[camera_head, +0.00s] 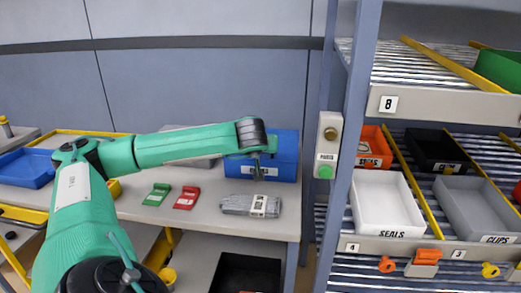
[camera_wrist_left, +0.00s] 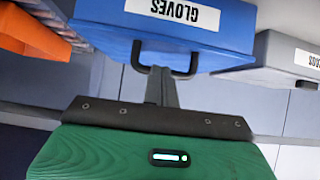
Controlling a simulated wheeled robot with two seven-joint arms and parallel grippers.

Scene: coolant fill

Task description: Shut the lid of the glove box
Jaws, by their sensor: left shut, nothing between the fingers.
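The blue glove box (camera_head: 285,158) stands at the back right of the grey table. In the left wrist view its blue front (camera_wrist_left: 100,40) carries an upside-down GLOVES label, with a dark handle (camera_wrist_left: 185,72) at its edge. My left gripper (camera_head: 257,173) is shut and empty in front of the box. In the left wrist view its fingers (camera_wrist_left: 163,85) reach the handle area; contact is unclear. My right gripper is not in view.
A grey box (camera_head: 190,160) stands left of the glove box, partly behind my arm. Grey gloves (camera_head: 240,205), a red packet (camera_head: 187,197) and a green packet (camera_head: 157,194) lie on the table (camera_head: 215,222). A shelf post (camera_head: 355,130) with a button box (camera_head: 327,145) rises at right.

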